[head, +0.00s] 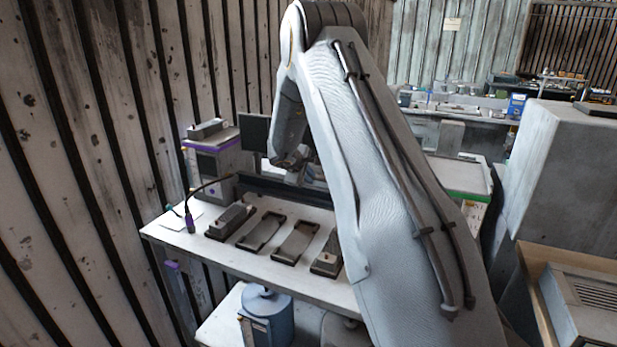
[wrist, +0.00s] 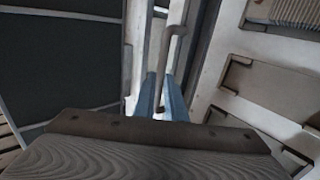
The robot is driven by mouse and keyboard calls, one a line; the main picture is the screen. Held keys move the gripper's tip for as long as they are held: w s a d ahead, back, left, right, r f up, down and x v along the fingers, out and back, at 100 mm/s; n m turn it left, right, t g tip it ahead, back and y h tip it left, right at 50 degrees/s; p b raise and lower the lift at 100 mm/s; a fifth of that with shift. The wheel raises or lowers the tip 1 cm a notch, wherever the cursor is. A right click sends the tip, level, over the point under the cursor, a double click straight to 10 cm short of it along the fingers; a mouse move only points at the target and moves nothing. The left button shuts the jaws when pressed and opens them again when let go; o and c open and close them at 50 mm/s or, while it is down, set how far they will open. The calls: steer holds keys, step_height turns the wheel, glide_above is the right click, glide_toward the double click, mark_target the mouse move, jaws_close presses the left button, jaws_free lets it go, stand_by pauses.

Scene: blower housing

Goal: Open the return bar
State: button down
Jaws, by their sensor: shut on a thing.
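A slim grey-brown bar handle (wrist: 167,58), which looks like the return bar, runs upward from between my fingers in the wrist view. My gripper (wrist: 162,98) has one blue finger on each side of it and is shut on it. In the head view my arm covers most of the gripper and the bar, above the back of the white bench (head: 190,247). I cannot tell there how far the bar is turned.
Several dark trays (head: 262,232) lie on the bench in front of a long dark rail (head: 300,190). A tray also shows at right in the wrist view (wrist: 262,85). A dark screen (head: 254,132) and a gooseneck device (head: 190,222) stand at left. A slatted wall closes the left side.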

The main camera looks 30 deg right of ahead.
steer(key=shift+w+r, duration=0.1)
steer(key=shift+r, duration=0.25)
steer(key=c, duration=1.8)
jaws_free()
steer(key=shift+c, duration=0.2)
steer(key=shift+f, duration=0.15)
steer(key=shift+a, duration=0.1)
steer(key=shift+b+v, duration=0.85)
steer(key=shift+v, duration=3.1)
